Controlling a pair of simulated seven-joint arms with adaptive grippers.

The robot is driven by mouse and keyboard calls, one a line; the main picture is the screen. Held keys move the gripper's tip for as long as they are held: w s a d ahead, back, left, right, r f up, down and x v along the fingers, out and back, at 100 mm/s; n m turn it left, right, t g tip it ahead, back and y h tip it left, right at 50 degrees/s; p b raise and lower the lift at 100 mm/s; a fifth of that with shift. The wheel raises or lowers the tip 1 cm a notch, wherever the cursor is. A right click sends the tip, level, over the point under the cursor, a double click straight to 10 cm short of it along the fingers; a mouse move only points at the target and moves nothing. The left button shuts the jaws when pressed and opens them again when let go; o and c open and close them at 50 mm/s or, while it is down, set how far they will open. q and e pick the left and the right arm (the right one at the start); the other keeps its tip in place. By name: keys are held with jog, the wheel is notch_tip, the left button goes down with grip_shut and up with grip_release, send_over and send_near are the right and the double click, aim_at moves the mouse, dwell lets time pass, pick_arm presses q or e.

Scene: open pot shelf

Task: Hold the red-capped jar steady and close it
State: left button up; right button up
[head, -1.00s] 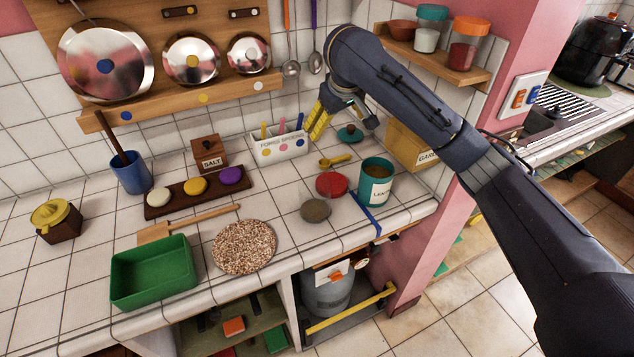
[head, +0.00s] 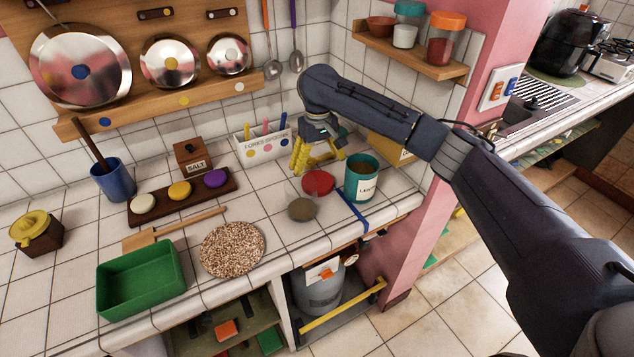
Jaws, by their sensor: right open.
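A teal open jar (head: 361,185) with a partly readable label stands upright near the counter's right front edge, brown contents showing at its top. My left gripper is out of view.
A grey-brown disc (head: 302,209) lies in front of the red lid, and a blue strip (head: 352,211) runs beside the jar to the edge. A round speckled mat (head: 233,249) and a green tray (head: 141,278) are further left. A yellow box (head: 389,150) stands behind the jar.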

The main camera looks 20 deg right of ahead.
aim_at(318, 180)
jog(key=shift+f, duration=1.25)
jog(key=shift+f, duration=2.55)
jog(key=c, duration=0.7)
